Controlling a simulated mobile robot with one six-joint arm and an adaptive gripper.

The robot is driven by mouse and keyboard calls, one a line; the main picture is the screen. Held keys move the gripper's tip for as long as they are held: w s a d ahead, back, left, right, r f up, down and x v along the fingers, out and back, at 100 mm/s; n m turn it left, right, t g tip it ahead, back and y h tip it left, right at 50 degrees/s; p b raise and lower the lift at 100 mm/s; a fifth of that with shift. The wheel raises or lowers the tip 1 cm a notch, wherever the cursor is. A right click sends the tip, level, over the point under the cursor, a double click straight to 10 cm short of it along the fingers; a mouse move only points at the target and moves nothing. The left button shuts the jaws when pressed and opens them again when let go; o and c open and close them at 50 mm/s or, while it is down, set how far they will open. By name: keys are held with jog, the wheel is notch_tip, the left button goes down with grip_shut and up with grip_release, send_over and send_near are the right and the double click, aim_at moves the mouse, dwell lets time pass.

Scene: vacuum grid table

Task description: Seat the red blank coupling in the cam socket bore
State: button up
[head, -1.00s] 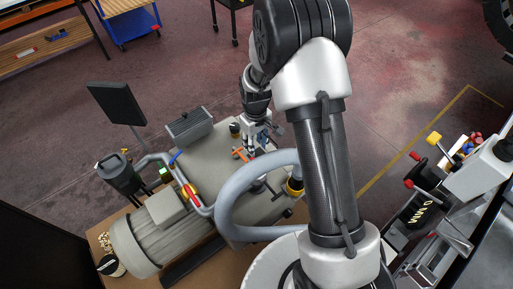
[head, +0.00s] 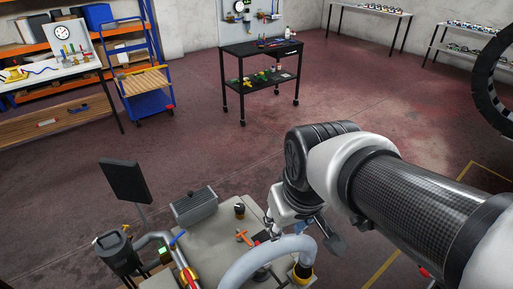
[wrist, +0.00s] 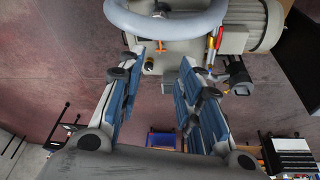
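My gripper (wrist: 163,60) is open in the wrist view, with its blue-padded fingers wide apart and nothing held between them. In the head view my gripper (head: 272,228) hangs over the right part of the grey machine top (head: 208,232), partly hidden by my arm. I cannot pick out the red blank coupling or the cam socket bore with certainty. An orange cross-shaped part (head: 243,237) lies on the machine top, left of my gripper. A short dark cylinder (head: 239,211) stands behind it.
A thick grey hose (head: 248,262) arches across the front of the machine. A black screen (head: 125,181), a ribbed grey box (head: 195,206) and a dark pump-like canister (head: 117,252) stand at its left. A black trolley (head: 262,65) is far behind, across open floor.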

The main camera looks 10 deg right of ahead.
jog(key=s+r+m+t, duration=0.1)
jog(key=s, duration=0.7)
jog(key=shift+r, duration=0.15)
jog(key=shift+c, duration=0.6)
dwell(0.5)
